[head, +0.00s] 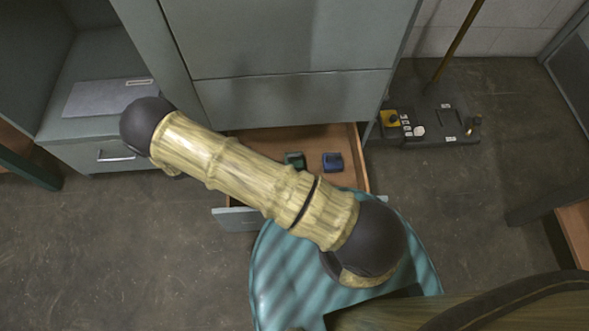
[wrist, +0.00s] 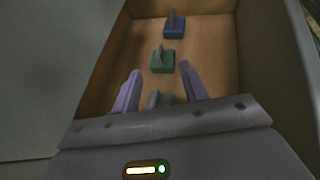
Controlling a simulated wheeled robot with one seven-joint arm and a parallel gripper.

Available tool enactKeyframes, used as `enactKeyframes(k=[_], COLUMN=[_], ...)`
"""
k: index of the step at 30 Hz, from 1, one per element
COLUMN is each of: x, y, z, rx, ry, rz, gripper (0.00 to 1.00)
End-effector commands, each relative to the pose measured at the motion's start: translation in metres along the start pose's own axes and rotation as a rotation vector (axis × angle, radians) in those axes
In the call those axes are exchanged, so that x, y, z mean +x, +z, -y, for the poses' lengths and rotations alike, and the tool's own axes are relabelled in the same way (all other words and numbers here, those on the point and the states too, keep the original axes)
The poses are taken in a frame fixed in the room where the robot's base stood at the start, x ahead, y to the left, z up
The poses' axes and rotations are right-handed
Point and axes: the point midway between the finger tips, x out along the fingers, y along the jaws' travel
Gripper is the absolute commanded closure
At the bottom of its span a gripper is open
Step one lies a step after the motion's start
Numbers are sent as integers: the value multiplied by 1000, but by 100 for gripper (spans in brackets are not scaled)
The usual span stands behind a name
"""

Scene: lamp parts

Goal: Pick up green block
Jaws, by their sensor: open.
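The green block (wrist: 162,60) lies on the floor of the open wooden drawer in the wrist view, with a small upright tab on top. It shows in the head view (head: 294,159), partly hidden behind my arm. My gripper (wrist: 161,82) is open, its two purple-grey fingers pointing into the drawer. In the wrist picture the green block appears just beyond the fingertips, between their lines, with nothing held. In the head view my arm hides the gripper.
A blue block (wrist: 174,27) lies farther along the drawer, also visible in the head view (head: 333,162). The drawer's side walls (wrist: 254,50) rise close on the right. A grey cabinet (head: 290,98) stands above the drawer. A dark box with a pole (head: 430,122) stands on the floor at right.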

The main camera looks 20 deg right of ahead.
Motion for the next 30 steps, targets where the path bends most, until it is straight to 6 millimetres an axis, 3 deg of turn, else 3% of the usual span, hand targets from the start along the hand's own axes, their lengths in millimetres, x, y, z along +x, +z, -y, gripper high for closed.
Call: enactKeyframes(k=[1, 6, 20, 30], x=[11, 18, 22, 76], y=[-30, -60, -61, -58], z=[2, 3, 3, -2], rx=[-29, -81, -89, -88], ry=[31, 95, 104, 101], rz=[29, 93, 104, 103], gripper=[56, 56, 56, 56])
